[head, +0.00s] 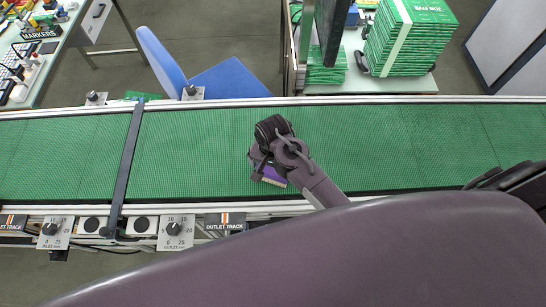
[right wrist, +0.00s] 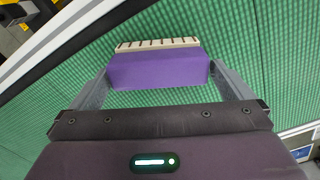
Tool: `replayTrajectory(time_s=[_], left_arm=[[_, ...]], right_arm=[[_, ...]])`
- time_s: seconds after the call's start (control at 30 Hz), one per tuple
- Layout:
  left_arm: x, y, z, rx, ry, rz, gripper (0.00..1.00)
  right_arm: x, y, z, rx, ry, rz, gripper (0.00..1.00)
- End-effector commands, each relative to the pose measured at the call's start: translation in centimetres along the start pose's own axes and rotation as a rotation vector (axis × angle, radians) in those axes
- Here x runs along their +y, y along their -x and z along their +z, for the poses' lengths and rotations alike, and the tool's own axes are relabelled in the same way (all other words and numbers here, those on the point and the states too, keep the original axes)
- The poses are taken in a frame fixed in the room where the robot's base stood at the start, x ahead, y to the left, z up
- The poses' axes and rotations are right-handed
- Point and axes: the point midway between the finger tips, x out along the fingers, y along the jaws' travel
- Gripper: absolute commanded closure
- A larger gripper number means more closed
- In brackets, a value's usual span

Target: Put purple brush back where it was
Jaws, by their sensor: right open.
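The purple brush (head: 272,175) lies on the green conveyor belt (head: 390,150), mostly hidden by my right gripper in the head view. In the right wrist view the brush (right wrist: 158,70) is a purple block with a pale, dark-slotted strip along its far edge. My right gripper (head: 259,172) is over the belt at the brush. In the right wrist view its two fingers (right wrist: 158,76) are apart, one at each side of the brush. I cannot tell whether they touch it. My left gripper is not in view.
Metal rails edge the belt, and a dark bar (head: 127,160) crosses it at the left. Knob boxes (head: 176,231) sit along the near rail. A blue chair (head: 205,75) and a table with green stacks (head: 407,40) stand beyond. The belt is otherwise clear.

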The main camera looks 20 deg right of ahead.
Motion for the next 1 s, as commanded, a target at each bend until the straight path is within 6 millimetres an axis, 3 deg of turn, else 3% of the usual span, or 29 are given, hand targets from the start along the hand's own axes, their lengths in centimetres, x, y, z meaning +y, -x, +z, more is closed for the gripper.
replayTrajectory(time_s=[0.3, 0.5, 1.0], left_arm=[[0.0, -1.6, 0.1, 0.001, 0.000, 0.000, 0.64], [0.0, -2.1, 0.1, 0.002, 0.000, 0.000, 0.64], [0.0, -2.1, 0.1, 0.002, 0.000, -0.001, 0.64]], right_arm=[[-0.1, 6.6, -0.1, 0.004, 0.001, -0.004, 0.00], [-0.1, 9.6, -0.1, 0.003, 0.001, -0.003, 0.00], [0.0, 10.6, 0.0, 0.000, 0.000, 0.000, 0.00]])
